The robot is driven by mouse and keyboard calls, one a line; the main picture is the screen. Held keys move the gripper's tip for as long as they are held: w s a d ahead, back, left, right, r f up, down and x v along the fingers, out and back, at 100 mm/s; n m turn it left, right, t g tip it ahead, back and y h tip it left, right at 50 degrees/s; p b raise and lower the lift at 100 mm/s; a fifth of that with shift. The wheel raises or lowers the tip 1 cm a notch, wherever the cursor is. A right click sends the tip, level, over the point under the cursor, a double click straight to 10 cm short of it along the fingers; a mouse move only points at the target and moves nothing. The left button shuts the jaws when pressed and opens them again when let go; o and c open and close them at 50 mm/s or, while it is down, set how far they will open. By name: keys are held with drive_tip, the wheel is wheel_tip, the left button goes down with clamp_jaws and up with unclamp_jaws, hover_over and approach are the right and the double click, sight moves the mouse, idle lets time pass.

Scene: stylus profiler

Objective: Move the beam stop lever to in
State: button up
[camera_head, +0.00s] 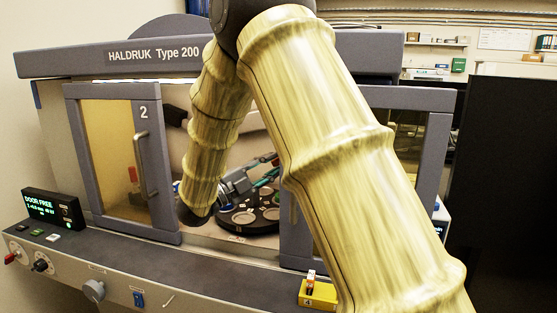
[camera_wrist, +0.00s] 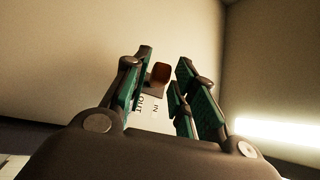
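The beam stop lever (camera_wrist: 161,73) shows in the wrist view as a reddish-brown knob on a pale wall, with the printed labels OUT and IN just below it. OUT is on the left and IN on the right. The knob stands above the labels; which setting it is at I cannot tell. My gripper (camera_wrist: 165,75) is open, its two green-padded fingers on either side of the knob with a gap on the right. Contact on the left is unclear. In the head view my gripper (camera_head: 264,172) is inside the cabinet, partly hidden by my arm; the lever is not visible there.
The cabinet has a left door (camera_head: 143,165) with a handle and a right door frame (camera_head: 440,150), with my arm reaching between them. A round dark stage (camera_head: 238,226) lies below my gripper. A display reading DOOR FREE (camera_head: 45,207) and a yellow block (camera_head: 318,295) are on the front ledge.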

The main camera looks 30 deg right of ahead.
drive_tip(key=shift+x, duration=1.35)
clamp_jaws()
